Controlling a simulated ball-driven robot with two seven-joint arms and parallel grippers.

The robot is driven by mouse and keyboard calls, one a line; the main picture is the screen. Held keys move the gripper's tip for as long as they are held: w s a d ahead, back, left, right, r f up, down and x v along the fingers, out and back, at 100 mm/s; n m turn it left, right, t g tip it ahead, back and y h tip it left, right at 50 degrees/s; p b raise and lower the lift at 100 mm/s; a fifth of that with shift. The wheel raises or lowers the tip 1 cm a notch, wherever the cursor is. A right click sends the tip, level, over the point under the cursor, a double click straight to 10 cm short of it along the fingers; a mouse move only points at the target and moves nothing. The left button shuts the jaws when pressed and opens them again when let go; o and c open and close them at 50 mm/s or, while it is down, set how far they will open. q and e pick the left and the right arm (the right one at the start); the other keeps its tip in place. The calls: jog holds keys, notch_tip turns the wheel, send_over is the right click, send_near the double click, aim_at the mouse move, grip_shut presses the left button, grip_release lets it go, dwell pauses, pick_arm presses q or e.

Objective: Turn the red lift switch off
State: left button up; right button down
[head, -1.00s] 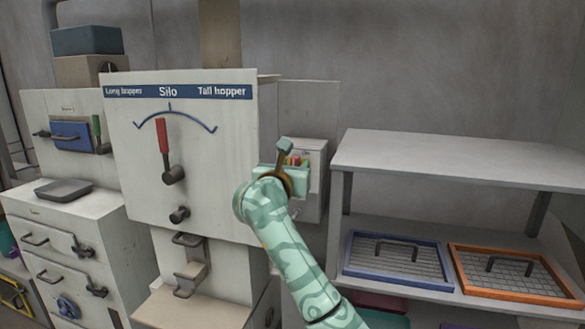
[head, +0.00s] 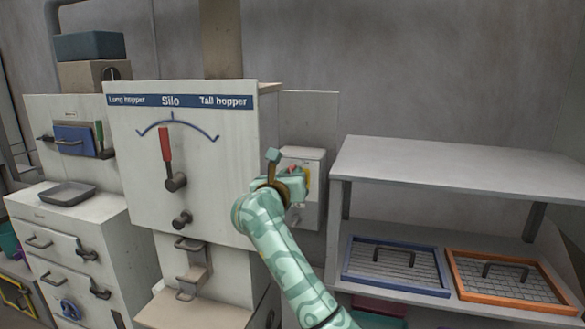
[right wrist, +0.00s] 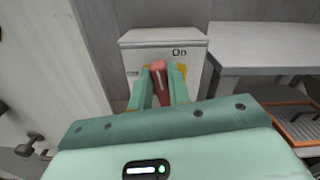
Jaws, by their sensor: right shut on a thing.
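The grey-white switch box (head: 308,213) hangs on the wall right of the big dial panel in the head view. In the right wrist view the box (right wrist: 140,47) is straight ahead, with the word "On" at its upper right. The red lift switch (right wrist: 160,82) stands out from its front, between my two green fingers. My right gripper (right wrist: 162,75) is shut on the red switch. In the head view my right gripper (head: 294,184) covers most of the switch. The switch's base and any "Off" label are hard to make out. My left gripper is not in view.
The dial panel (head: 125,170) with a red pointer lever (head: 165,145) stands close left of the box. A grey shelf unit (head: 440,170) stands to the right, holding a blue-framed grid (head: 375,280) and an orange-framed grid (head: 470,298).

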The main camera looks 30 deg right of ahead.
jog(key=shift+w+a+f+n+p, duration=0.2)
jog(key=shift+f+n+p, duration=0.35)
jog(key=shift+n+p, duration=2.25)
jog(key=shift+w+a+f+n+p, duration=0.2)
jog(key=shift+f+n+p, duration=0.3)
jog(key=shift+n+p, duration=2.25)
jog(key=shift+w+a+f+n+p, duration=0.2)
jog(key=shift+f+n+p, duration=0.35)
jog(key=shift+n+p, duration=2.25)
jog(key=shift+d+m+p, duration=0.1)
jog(key=shift+m+p, duration=0.35)
jog(key=shift+p, duration=0.05)
jog(key=c, duration=1.3)
grip_release()
jog(key=shift+d+r, duration=0.1)
jog(key=shift+r, duration=0.1)
